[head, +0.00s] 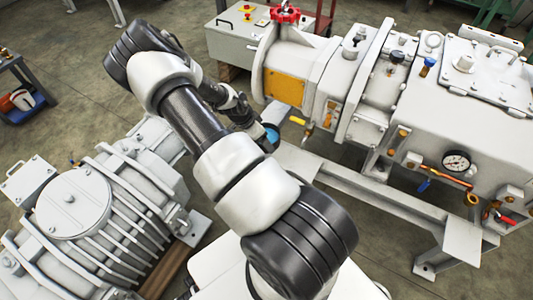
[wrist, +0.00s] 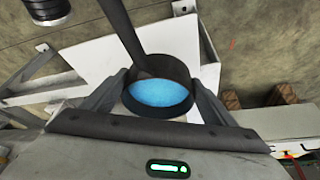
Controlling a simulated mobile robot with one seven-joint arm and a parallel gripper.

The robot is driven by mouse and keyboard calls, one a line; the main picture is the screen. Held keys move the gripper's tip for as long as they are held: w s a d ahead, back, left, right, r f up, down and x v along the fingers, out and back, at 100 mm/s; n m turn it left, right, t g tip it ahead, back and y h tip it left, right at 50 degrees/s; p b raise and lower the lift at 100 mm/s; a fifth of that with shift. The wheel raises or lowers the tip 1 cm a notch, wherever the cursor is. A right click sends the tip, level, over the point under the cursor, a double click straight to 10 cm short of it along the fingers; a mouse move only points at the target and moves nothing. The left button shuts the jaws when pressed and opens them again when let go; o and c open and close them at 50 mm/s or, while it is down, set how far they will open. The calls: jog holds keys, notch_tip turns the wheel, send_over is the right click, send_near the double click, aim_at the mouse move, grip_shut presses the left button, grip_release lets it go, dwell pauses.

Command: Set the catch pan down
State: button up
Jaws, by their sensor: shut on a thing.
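My gripper (wrist: 158,77) is shut, one finger on each side of a dark round vessel, which I take to be the catch pan (wrist: 178,68). Bright blue shows inside its rim, and a long dark bar runs from it to the top of the wrist view. I cannot tell if the blue is liquid or the pan's surface. In the head view only a bit of blue (head: 271,134) shows past my arm, in the gap left of the pump's frame. My arm hides the rest of the gripper there. Whether the pan touches anything below is unclear.
The large grey pump (head: 400,90) with gauge and valves stands on a metal frame (head: 350,185) at right. A ribbed grey machine (head: 110,210) is at lower left. A control box (head: 240,35) stands behind. White flat panels (wrist: 85,65) lie below the gripper. Open concrete floor (head: 70,120) is at left.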

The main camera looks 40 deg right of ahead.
jog(key=shift+f+b, duration=0.6)
jog(key=shift+f, duration=2.25)
jog(key=shift+f, duration=0.15)
jog(key=o, duration=1.5)
